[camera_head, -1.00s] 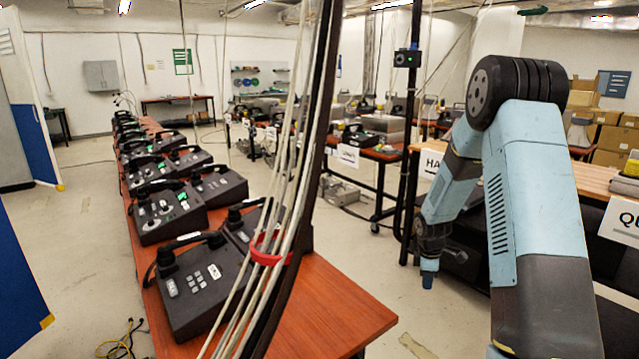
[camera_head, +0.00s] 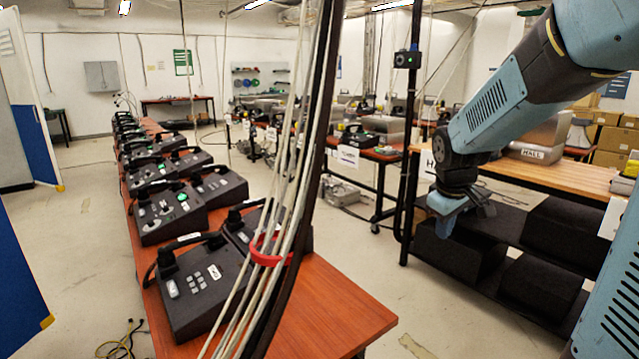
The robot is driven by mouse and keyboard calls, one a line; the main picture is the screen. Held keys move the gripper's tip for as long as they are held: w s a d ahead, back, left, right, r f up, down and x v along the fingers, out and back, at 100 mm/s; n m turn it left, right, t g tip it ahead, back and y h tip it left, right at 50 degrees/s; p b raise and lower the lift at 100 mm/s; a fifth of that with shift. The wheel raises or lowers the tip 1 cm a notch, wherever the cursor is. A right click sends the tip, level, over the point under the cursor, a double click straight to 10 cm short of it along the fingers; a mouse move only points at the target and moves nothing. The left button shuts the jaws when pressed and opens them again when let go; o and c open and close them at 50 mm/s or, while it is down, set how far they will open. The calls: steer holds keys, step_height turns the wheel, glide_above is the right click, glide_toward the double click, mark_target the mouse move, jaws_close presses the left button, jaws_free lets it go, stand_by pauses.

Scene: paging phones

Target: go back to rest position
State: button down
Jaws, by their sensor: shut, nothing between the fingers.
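My gripper (camera_head: 445,222) hangs at the end of my blue and black arm on the right side of the head view. It points down and is shut and empty. It is in front of the wooden bench with black bins, to the right of the phone table, and touches nothing that I can see. The nearest paging phone (camera_head: 200,285) sits on the red-brown table (camera_head: 335,305), well to the left of my gripper. Several more phones stand in rows behind it, their handsets on top.
Cables and a dark post (camera_head: 300,150) with a red band (camera_head: 268,250) cross the view in front of the phone table. A wooden bench (camera_head: 560,176) stands at right, with black bins (camera_head: 540,285) below. Bare floor (camera_head: 425,310) lies between table and bench.

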steer(key=s+a+r+m+t, duration=0.1)
steer(key=s+a+r+m, duration=0.1)
steer(key=s, duration=0.8)
steer(key=s+a+r+m+t+y, duration=0.1)
steer(key=s+r+m, duration=0.3)
steer(key=s, duration=0.6)
steer(key=shift+s+a+r, duration=0.15)
steer(key=shift+a+r, duration=0.45)
steer(key=shift+r, duration=0.35)
